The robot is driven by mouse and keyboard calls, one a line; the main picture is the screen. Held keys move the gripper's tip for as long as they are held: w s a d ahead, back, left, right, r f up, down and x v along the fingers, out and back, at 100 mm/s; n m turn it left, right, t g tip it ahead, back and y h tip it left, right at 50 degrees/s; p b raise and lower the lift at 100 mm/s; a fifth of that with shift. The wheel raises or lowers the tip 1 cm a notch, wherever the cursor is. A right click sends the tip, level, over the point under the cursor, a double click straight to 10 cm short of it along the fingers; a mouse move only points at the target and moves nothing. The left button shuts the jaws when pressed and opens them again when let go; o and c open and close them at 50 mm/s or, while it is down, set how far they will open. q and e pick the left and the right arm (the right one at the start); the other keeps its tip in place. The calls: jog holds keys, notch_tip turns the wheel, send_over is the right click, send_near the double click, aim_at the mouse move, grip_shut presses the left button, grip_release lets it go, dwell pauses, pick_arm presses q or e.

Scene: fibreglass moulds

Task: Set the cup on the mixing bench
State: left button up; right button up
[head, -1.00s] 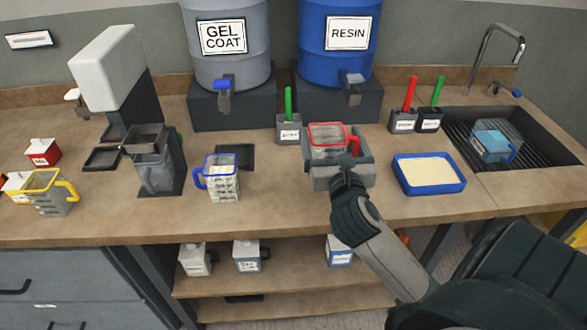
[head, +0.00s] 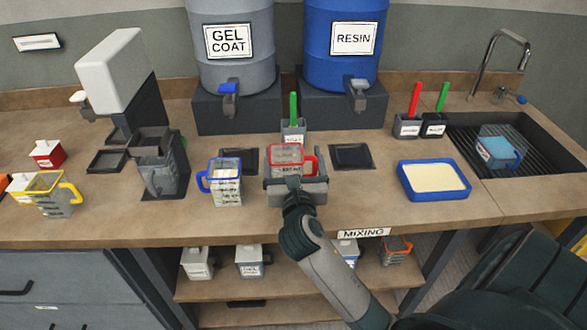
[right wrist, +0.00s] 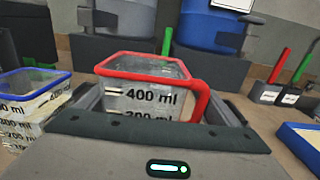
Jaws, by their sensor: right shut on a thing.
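The clear measuring cup (head: 287,155) with a red rim and red handle is upright in my right gripper (head: 295,186). In the right wrist view the cup (right wrist: 140,97) stands between the jaws, with 400 ml marked on its side and the red handle to the right. My right gripper is shut on it. The mixing bench (head: 410,212) is the brown worktop with a MIXING label on its front edge. The cup is over its middle; I cannot tell whether its base touches the top. My left gripper is not in view.
A blue-rimmed cup (head: 224,183) stands close left of the held cup. A dark pad (head: 351,157) lies to the right, and a blue tray (head: 433,180) beyond it. A grey holder with a green-handled tool (head: 293,128) is just behind. Bare worktop lies front right.

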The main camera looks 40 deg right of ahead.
notch_tip(320, 180, down, 4)
jog(key=shift+r, duration=0.2)
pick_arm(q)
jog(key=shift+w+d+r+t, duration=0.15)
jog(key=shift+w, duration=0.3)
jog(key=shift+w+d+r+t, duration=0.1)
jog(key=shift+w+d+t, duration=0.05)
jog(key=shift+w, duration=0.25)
pick_arm(e)
jog(key=shift+f, duration=0.2)
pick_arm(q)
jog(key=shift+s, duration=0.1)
pick_arm(e)
jog(key=shift+f, duration=0.15)
jog(key=o, duration=1.3)
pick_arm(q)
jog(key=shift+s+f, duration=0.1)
